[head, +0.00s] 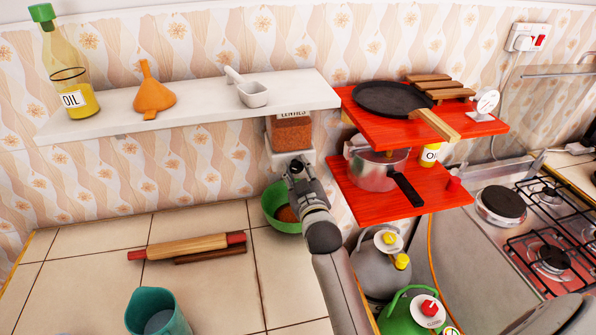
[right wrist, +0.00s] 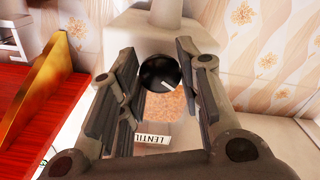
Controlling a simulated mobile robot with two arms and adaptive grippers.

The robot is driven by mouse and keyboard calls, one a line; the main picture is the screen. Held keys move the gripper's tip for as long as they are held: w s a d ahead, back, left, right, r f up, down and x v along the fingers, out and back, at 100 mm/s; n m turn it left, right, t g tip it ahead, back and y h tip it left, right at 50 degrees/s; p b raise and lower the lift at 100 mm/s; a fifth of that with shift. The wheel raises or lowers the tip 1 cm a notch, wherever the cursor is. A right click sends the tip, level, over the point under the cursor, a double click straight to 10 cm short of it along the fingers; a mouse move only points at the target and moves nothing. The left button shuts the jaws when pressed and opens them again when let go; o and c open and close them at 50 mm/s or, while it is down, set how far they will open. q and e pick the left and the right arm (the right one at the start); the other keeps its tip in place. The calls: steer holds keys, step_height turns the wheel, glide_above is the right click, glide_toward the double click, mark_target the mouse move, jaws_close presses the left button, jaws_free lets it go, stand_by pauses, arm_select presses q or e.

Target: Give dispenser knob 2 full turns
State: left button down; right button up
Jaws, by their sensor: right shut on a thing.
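The lentil dispenser (head: 289,133) is mounted on the wall under the white shelf, with brown lentils behind its clear front. Its round black knob (right wrist: 158,74) has a white pointer mark, which points to the lower right in the right wrist view. My right gripper (head: 296,168) is at the knob, with one finger on each side, shut on it. The gripper hides the knob in the head view. A green bowl (head: 272,207) with some brown-orange contents stands below the dispenser, partly behind my right arm. My left gripper is not in view.
The white shelf (head: 200,107) above holds an oil bottle, a funnel and a mortar. Red shelves (head: 395,195) with pans are close on the right. A rolling pin (head: 190,246) and a teal cup (head: 155,312) are on the tiled counter, which is otherwise mostly clear.

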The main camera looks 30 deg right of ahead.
steer(key=shift+f, duration=0.15)
steer(key=o, duration=1)
steer(key=v, duration=0.7)
steer(key=shift+s, duration=0.25)
steer(key=shift+a, duration=0.1)
